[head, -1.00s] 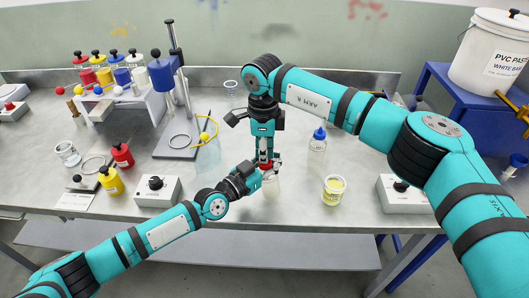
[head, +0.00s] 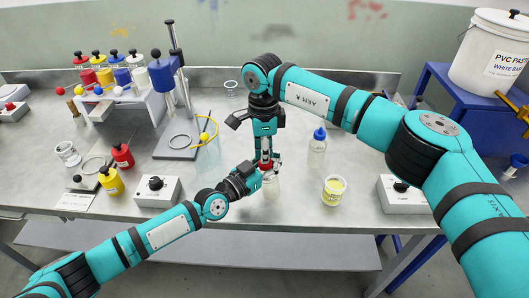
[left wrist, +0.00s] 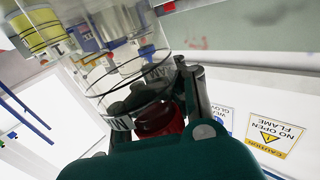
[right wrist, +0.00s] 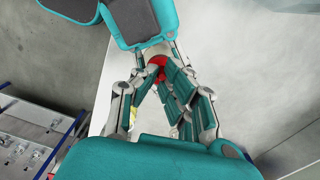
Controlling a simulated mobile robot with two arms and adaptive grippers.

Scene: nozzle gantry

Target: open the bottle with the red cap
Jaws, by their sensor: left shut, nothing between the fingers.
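The clear bottle (head: 271,186) stands near the front middle of the table. Its red cap (head: 266,164) is largely hidden by my grippers. My right gripper (head: 265,161) points straight down from above, its fingers closed on the red cap (right wrist: 156,66) in the right wrist view. My left gripper (head: 258,177) reaches in from the left beside the upper part of the bottle. Its fingers are shut with nothing held between them. In the left wrist view the clear bottle (left wrist: 128,84) and red cap (left wrist: 158,121) show close by, partly covered by the gripper.
A blue-capped bottle (head: 318,140) and a cup of yellow paste (head: 333,190) stand to the right. A control box (head: 157,191), red jar (head: 123,156) and yellow jar (head: 111,181) are left. A ring stand (head: 176,148) is behind. The table's front edge is close.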

